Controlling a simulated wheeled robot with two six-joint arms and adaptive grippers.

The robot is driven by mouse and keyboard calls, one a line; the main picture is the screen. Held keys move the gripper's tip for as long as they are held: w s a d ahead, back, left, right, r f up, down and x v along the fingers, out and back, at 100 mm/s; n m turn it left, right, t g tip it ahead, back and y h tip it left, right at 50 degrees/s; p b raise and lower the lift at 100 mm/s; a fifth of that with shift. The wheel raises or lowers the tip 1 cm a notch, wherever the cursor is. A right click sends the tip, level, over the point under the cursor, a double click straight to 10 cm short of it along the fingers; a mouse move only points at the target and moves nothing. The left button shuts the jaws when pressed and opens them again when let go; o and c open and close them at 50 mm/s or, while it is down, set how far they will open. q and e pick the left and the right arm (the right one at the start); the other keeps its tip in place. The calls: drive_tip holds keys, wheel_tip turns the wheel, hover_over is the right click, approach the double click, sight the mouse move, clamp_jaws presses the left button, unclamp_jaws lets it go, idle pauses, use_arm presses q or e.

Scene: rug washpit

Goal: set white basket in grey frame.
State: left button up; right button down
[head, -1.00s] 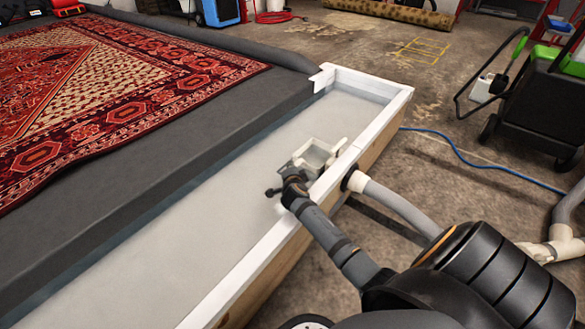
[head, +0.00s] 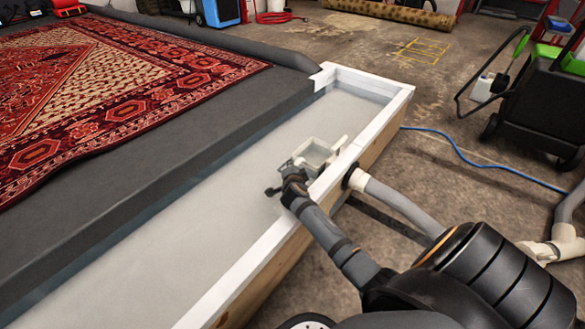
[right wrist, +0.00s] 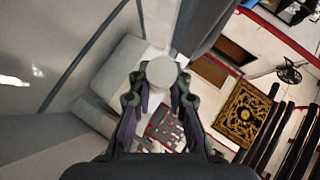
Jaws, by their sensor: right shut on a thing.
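The small white basket (head: 319,153) is in the white-rimmed trough in the head view, close to its right wall. My right gripper (head: 293,177) is at the basket's near left side, shut on its pale round knob. In the right wrist view, this knob (right wrist: 161,72) is between the two fingers of my right gripper (right wrist: 159,80). I cannot clearly tell the grey frame from the basket and the pale trough floor, nor whether the basket touches it. My left gripper is not in view.
The trough's white rim (head: 387,115) runs along the right side, with a grey hose (head: 395,203) outside it. A red patterned rug (head: 100,95) lies on the grey platform to the left. The trough floor nearer me is clear.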

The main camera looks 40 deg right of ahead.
drive_tip(key=shift+s+f, duration=0.3)
drive_tip(key=shift+f, duration=0.45)
drive_tip(key=c, duration=1.2)
unclamp_jaws()
drive_tip(key=shift+a+f, duration=0.1)
drive_tip(key=shift+s+a, duration=0.2)
drive_tip(key=shift+s, duration=0.05)
drive_tip(key=v, duration=0.5)
drive_tip(key=r+v, duration=0.1)
drive_tip(key=v, duration=0.5)
drive_tip(key=shift+r, duration=0.25)
drive_tip(key=shift+r, duration=0.1)
